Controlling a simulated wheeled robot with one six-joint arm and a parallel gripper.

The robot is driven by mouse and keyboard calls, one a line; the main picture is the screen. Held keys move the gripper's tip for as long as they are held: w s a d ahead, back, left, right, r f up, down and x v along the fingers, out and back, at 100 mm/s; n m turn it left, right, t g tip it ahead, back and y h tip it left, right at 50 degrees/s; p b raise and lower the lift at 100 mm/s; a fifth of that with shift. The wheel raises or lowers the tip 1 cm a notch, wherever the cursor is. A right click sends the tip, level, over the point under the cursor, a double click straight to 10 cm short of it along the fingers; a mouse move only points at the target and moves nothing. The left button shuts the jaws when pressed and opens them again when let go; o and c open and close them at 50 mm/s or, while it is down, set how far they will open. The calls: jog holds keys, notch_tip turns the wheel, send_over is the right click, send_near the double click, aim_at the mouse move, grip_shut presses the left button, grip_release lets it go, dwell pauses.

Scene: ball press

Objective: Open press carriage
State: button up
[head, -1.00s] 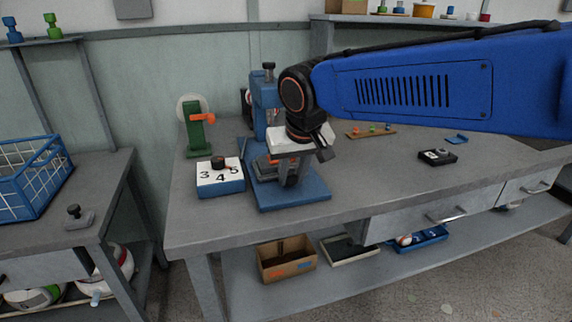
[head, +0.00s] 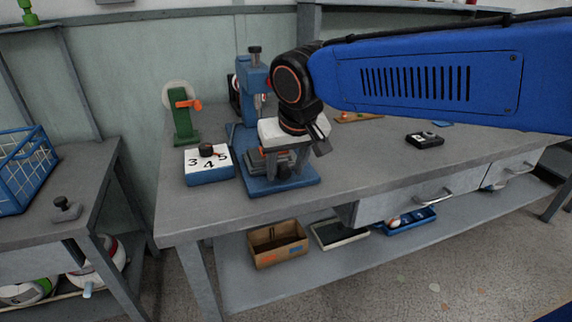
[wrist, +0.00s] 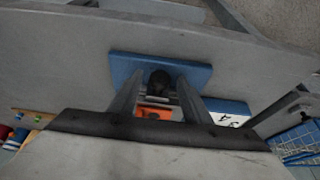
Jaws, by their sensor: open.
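The blue press stands on the workbench, with its column (head: 247,92) behind and its flat base (head: 262,185) in front. Its grey carriage (head: 257,160) is low at the front, partly hidden by my gripper. My gripper (head: 287,170) points down over the front of the base, open. In the wrist view, the two fingers of my gripper (wrist: 158,90) stand either side of a round black knob (wrist: 159,79). I cannot tell whether they touch it. The blue base (wrist: 130,66) lies below, and an orange part (wrist: 153,113) shows between the fingers.
A white-topped block with numbers (head: 207,170) stands left of the base, with a dark round piece on it. A green stand with an orange handle (head: 184,115) is behind it. A black box (head: 425,139) lies to the right. The bench front right is clear.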

jog(key=v, duration=1.7)
jog(key=shift+s+r, duration=0.15)
jog(key=shift+d, duration=0.15)
jog(key=s+d+f+m, duration=0.1)
jog(key=s+d+f, duration=0.2)
jog(key=d+f, duration=0.5)
jog(key=s+d+f+m, duration=0.1)
jog(key=s+d+f, duration=0.3)
jog(key=d+f, duration=0.3)
jog(key=s+d+f+m+h, duration=0.1)
jog(key=s+d+f, duration=0.2)
jog(key=d+f, duration=0.5)
notch_tip(320, 180, down, 3)
jog(key=shift+s+d+f+t, duration=0.2)
jog(key=shift+d+t, duration=0.1)
jog(key=shift+d, duration=0.1)
